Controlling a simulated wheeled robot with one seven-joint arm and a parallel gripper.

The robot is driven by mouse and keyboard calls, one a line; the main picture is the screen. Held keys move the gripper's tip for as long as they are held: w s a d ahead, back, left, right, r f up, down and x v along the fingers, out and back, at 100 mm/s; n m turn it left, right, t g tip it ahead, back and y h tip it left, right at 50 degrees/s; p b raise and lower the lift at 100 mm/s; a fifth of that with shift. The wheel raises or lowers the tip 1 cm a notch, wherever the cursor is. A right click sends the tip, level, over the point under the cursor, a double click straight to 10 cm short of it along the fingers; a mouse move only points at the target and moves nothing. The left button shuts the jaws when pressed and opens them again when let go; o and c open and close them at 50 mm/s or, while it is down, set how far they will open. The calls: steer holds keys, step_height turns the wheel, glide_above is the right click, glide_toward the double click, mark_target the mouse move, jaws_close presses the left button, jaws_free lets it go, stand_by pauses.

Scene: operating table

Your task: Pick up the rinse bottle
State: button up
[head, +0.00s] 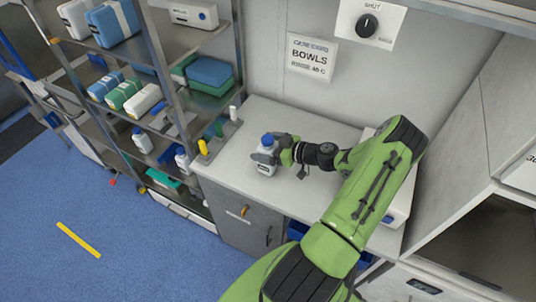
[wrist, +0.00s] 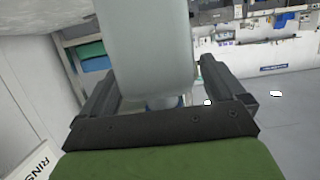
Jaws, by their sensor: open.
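My gripper (head: 277,154) is at the bottle's upper part, reaching in from the right. In the wrist view the white bottle (wrist: 148,50) fills the space between the two dark fingers of my gripper (wrist: 158,78). One finger is on each side of it. The jaws are open, and I cannot tell whether either finger touches the bottle. Part of the bottle's upper side is hidden behind the gripper.
The worktop (head: 285,112) is clear behind the bottle. A yellow bottle (head: 203,147) and a small white one stand at its left edge. A shelf rack (head: 180,85) with boxes and bottles is close on the left.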

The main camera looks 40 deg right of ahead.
steer(key=shift+x, duration=0.85)
steer(key=shift+s+d, duration=0.1)
steer(key=shift+s, duration=0.05)
steer(key=c, duration=1.5)
steer(key=shift+r, duration=0.15)
